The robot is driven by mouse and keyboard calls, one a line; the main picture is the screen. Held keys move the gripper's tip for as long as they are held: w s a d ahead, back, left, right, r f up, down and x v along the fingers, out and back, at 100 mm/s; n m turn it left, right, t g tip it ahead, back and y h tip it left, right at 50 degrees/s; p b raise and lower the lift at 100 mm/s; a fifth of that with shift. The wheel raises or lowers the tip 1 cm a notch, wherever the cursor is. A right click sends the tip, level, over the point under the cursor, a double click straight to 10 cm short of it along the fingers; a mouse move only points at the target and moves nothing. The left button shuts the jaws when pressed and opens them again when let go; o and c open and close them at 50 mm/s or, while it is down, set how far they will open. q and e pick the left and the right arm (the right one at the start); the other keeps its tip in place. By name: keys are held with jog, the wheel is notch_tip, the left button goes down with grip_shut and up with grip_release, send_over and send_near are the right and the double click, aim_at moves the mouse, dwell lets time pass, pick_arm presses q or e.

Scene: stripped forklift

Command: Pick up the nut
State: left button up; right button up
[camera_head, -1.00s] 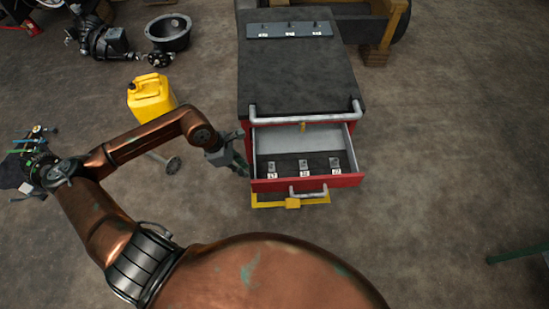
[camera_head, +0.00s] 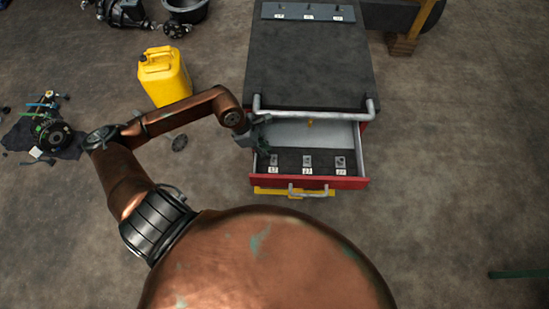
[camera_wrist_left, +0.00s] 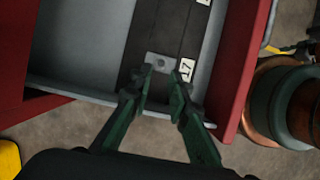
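Three small grey metal nuts sit in a row on the dark mat in the open red drawer (camera_head: 315,183): a left nut (camera_head: 274,159), a middle nut (camera_head: 307,160) and a right nut (camera_head: 340,161). Each has a small white number label in front. My left gripper (camera_head: 264,147) is over the drawer's left side, close to the left nut. In the left wrist view, the two green fingers (camera_wrist_left: 161,72) are apart and empty, with one nut (camera_wrist_left: 159,62) just beyond the tips, beside a label (camera_wrist_left: 186,69). My right gripper is out of view.
The drawer cabinet (camera_head: 312,60) has a dark top with a labelled strip (camera_head: 308,12) at its back and a grey handle bar (camera_head: 315,114) in front. A yellow canister (camera_head: 164,75) stands left. Floor at right is mostly clear.

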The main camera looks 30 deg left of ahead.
pick_arm(q)
jog(key=x, duration=0.5)
jog(key=shift+w+d+b, duration=0.1)
jog(key=shift+d+b, duration=0.05)
jog(key=shift+b, duration=0.25)
grip_shut()
